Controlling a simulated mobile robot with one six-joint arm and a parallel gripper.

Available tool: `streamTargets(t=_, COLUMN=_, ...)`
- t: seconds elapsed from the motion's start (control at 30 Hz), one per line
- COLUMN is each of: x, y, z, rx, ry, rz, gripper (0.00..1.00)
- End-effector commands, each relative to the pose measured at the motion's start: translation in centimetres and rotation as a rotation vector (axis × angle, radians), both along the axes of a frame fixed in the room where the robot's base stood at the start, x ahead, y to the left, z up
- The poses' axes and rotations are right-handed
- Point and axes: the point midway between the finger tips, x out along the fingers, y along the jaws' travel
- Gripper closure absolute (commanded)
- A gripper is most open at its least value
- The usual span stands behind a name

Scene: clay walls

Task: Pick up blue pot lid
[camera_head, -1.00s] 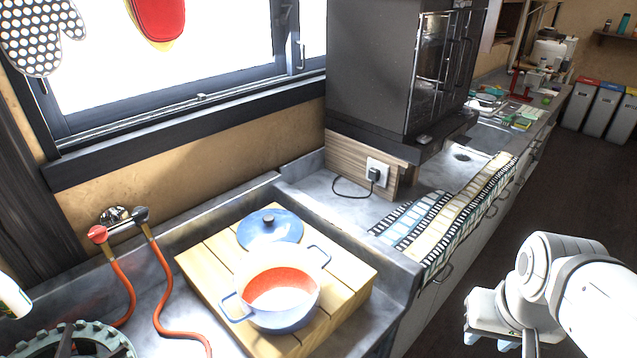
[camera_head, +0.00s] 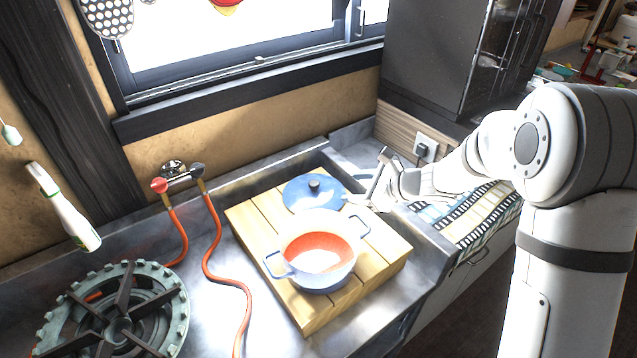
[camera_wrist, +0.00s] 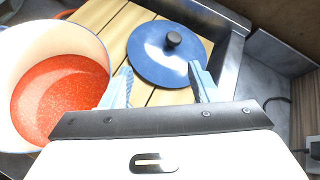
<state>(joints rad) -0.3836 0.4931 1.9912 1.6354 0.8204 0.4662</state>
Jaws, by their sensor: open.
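The blue pot lid (camera_head: 300,194) with a dark knob lies on the wooden board (camera_head: 254,231), behind the pot in the head view. In the wrist view the lid (camera_wrist: 150,62) is just ahead of my gripper, its knob standing up. The blue pot (camera_head: 317,262) with red contents and two handles stands on the board in front of the lid; it also shows at the left of the wrist view (camera_wrist: 92,40). My gripper (camera_wrist: 160,80) is open and empty. In the head view my gripper (camera_head: 362,192) is right of the lid, apart from its knob.
A gas burner (camera_head: 118,318) and red hoses (camera_head: 212,262) with valves lie on the left of the metal counter. A raised counter edge (camera_head: 425,232) runs right of the board. A white bottle (camera_head: 68,215) is at the left. The window wall bounds the back.

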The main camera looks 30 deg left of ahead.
Motion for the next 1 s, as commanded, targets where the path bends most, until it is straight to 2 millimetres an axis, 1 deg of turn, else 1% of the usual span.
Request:
streamTargets(t=0.03, x=0.8, y=1.7, z=-1.2, rx=0.032, ry=0.064, rz=-0.055, gripper=0.45)
streamTargets(t=0.1, x=1.9, y=3.3, z=-2.5, rx=0.074, ry=0.135, rz=-0.127, gripper=0.45)
streamTargets(t=0.23, x=3.1, y=5.1, z=-4.4, rx=0.124, ry=0.223, rz=-0.221, gripper=0.45)
streamTargets(t=0.4, x=3.8, y=6.5, z=-5.5, rx=0.148, ry=0.261, rz=-0.264, gripper=0.45)
streamTargets(t=0.67, x=4.3, y=9.2, z=-6.5, rx=0.147, ry=0.260, rz=-0.262, gripper=0.45)
streamTargets(t=0.8, x=4.5, y=11.2, z=-7.2, rx=0.147, ry=0.260, rz=-0.261, gripper=0.45)
streamTargets(t=0.9, x=4.9, y=12.2, z=-7.8, rx=0.148, ry=0.260, rz=-0.263, gripper=0.45)
streamTargets(t=1.0, x=5.1, y=12.7, z=-8.2, rx=0.148, ry=0.259, rz=-0.262, gripper=0.45)
